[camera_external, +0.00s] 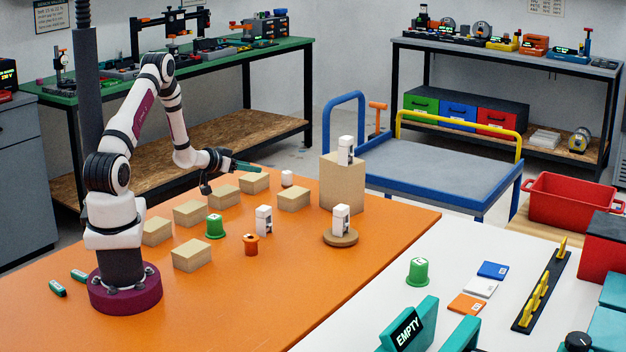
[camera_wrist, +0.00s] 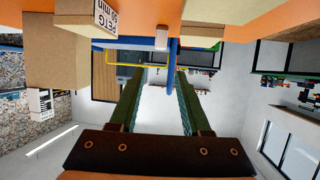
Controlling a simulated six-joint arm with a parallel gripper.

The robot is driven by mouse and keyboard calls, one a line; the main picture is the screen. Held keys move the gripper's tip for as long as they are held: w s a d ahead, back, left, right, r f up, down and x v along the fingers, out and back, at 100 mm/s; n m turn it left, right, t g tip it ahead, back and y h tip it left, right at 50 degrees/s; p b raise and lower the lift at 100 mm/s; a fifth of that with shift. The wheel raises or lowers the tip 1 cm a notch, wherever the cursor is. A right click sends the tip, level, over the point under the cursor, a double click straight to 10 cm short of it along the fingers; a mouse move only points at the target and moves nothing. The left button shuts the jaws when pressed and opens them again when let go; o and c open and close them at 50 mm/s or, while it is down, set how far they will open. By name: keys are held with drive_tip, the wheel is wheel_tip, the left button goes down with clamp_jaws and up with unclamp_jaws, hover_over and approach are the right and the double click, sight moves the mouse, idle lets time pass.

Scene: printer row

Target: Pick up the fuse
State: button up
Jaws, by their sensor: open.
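No label marks a fuse. A small pale piece (camera_wrist: 162,38), probably the same one, shows beyond my fingertips in the wrist view. My gripper (camera_external: 246,167) is open and empty, held sideways above the table, to the upper left of the white piece and apart from it. In the wrist view its green fingers (camera_wrist: 161,71) are spread with a clear gap.
Tan blocks (camera_external: 293,198) stand around the white piece. White-and-black units stand on the table (camera_external: 264,220), on a round base (camera_external: 341,218) and on a tall tan block (camera_external: 345,150).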

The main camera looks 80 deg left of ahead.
approach(284, 175)
drive_tip(key=x, duration=0.3)
drive_tip(key=shift+w+a+r, duration=0.15)
drive_tip(key=shift+w+r, duration=0.05)
drive_tip(key=shift+r, duration=0.1)
drive_tip(key=x, duration=0.5)
drive_tip(key=shift+a+f, duration=0.15)
drive_tip(key=shift+f, duration=0.25)
clamp_jaws()
